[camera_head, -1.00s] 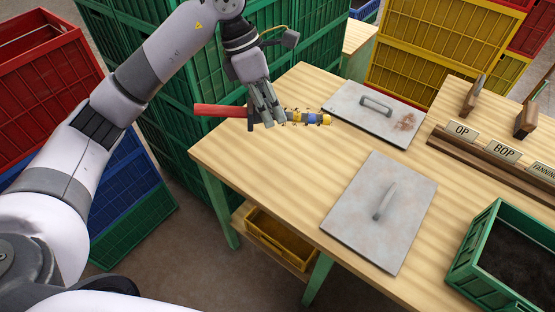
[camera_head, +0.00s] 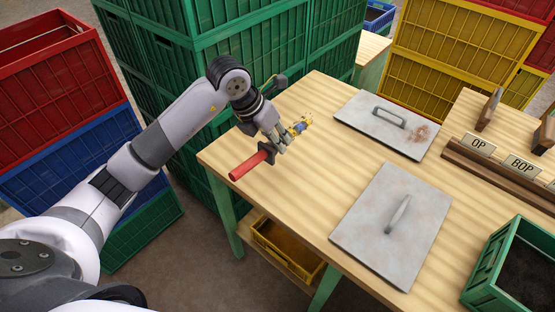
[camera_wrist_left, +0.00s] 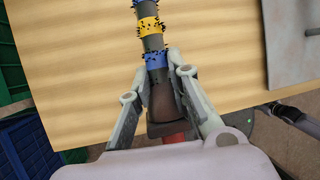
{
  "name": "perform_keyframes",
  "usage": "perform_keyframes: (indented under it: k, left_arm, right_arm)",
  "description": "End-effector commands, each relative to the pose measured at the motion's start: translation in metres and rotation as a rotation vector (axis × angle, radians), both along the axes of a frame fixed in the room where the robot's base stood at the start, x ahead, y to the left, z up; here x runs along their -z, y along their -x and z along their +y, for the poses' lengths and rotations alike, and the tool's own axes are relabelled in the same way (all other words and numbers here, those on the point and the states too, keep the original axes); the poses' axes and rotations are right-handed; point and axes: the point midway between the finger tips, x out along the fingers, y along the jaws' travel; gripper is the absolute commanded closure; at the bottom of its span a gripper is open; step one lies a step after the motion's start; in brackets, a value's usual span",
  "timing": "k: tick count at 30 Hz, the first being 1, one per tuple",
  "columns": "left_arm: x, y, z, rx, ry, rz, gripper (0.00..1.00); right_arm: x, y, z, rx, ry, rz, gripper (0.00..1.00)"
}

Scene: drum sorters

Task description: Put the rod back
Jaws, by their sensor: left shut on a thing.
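The rod has a red handle (camera_head: 249,165), a dark guard and a grey shaft with yellow and blue bristly bands (camera_head: 300,127). My left gripper (camera_head: 280,146) is shut on the rod near the guard and holds it above the left end of the wooden table (camera_head: 310,185). In the left wrist view the rod's banded shaft (camera_wrist_left: 149,30) points away between the fingers of the left gripper (camera_wrist_left: 158,80), and the handle is mostly hidden below the gripper.
Two grey metal plates with handles lie on the table, one at the back (camera_head: 375,135) and one nearer (camera_head: 365,225). A wooden rack with OP and BOP labels (camera_head: 500,170) and a green bin (camera_head: 485,270) stand at the right. Stacked crates (camera_head: 255,60) rise behind.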

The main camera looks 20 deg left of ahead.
Motion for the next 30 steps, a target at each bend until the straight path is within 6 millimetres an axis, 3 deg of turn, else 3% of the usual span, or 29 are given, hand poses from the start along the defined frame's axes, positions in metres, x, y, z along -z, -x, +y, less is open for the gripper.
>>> perform_keyframes:
  k: [4, 13, 19, 30]
  left_arm:
    - [0.028, 0.000, -0.001, 0.001, 0.002, 0.000, 1.00]
    - [0.050, -0.001, -0.001, 0.002, 0.002, -0.003, 1.00]
    - [0.080, 0.000, -0.001, 0.001, 0.003, 0.000, 1.00]
    - [0.086, -0.001, -0.001, 0.002, 0.001, -0.004, 1.00]
  right_arm:
    - [-0.003, 0.000, 0.000, 0.000, 0.000, 0.000, 0.60]
    - [-0.005, -0.001, 0.000, 0.000, 0.001, -0.001, 0.60]
    - [-0.008, -0.001, -0.002, 0.000, 0.002, -0.001, 0.60]
    - [-0.005, -0.001, -0.004, 0.000, 0.005, -0.001, 0.60]
